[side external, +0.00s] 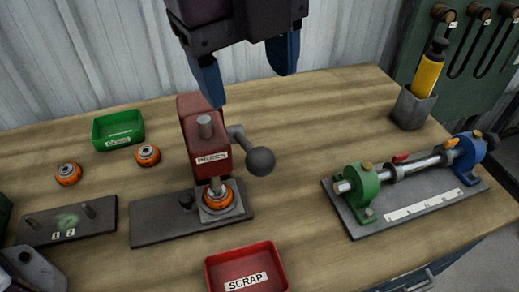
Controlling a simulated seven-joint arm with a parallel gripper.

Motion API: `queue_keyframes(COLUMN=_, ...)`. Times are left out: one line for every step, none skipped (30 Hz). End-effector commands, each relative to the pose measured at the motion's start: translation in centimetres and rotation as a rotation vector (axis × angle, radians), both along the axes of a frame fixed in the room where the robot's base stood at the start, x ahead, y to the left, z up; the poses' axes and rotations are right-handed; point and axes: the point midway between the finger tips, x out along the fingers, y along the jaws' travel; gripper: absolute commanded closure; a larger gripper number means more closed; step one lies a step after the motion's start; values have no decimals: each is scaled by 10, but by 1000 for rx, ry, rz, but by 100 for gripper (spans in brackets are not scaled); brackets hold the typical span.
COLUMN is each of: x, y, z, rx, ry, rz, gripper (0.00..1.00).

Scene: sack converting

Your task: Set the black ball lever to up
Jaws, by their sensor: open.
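The black ball lever (261,161) is on the right side of the red press (203,150), labelled "PRESS". Its short grey arm runs down and to the right from the press head, so the ball hangs below the pivot. An orange ring part (217,196) sits on the press base under the ram. My gripper (253,80) is above the press, its two blue fingers spread apart with nothing between them. The left finger is just above and behind the press top. The ball is below the fingers and apart from them.
A green bin (118,130) and two orange parts (148,155) stand left of the press. A red scrap tray (245,270) is in front. A shaft fixture (405,190) and a yellow-handled tool in a holder (413,106) are at the right. Bare tabletop lies right of the ball.

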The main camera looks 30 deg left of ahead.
Motion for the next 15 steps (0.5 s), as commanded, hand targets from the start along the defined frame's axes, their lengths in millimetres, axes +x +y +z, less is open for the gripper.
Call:
queue_keyframes(x=0, y=0, z=-6, rx=3, ry=3, rz=-1, gripper=36)
queue_keyframes(x=0, y=0, z=-10, rx=3, ry=4, rz=0, gripper=36)
queue_keyframes(x=1, y=-1, z=-16, rx=3, ry=4, rz=0, gripper=36)
queue_keyframes(x=1, y=-1, z=-21, rx=4, ry=5, rz=0, gripper=36)
queue_keyframes(x=2, y=-1, z=-27, rx=4, ry=5, rz=0, gripper=36)
queue_keyframes(x=2, y=-2, z=-35, rx=4, ry=6, rz=1, gripper=36)
queue_keyframes(x=3, y=-2, z=-41, rx=4, ry=5, rz=1, gripper=36)
queue_keyframes(x=4, y=-2, z=-48, rx=4, ry=5, rz=2, gripper=36)
queue_keyframes(x=5, y=-3, z=-57, rx=4, ry=5, rz=2, gripper=36)
queue_keyframes(x=5, y=-3, z=-63, rx=4, ry=6, rz=2, gripper=36)
queue_keyframes(x=6, y=-3, z=-70, rx=4, ry=5, rz=2, gripper=36)
queue_keyframes(x=7, y=-4, z=-77, rx=3, ry=4, rz=3, gripper=36)
queue_keyframes(x=7, y=-4, z=-83, rx=3, ry=4, rz=3, gripper=36)
queue_keyframes(x=8, y=-4, z=-89, rx=4, ry=5, rz=3, gripper=36)
queue_keyframes(x=9, y=-5, z=-96, rx=3, ry=4, rz=3, gripper=36)
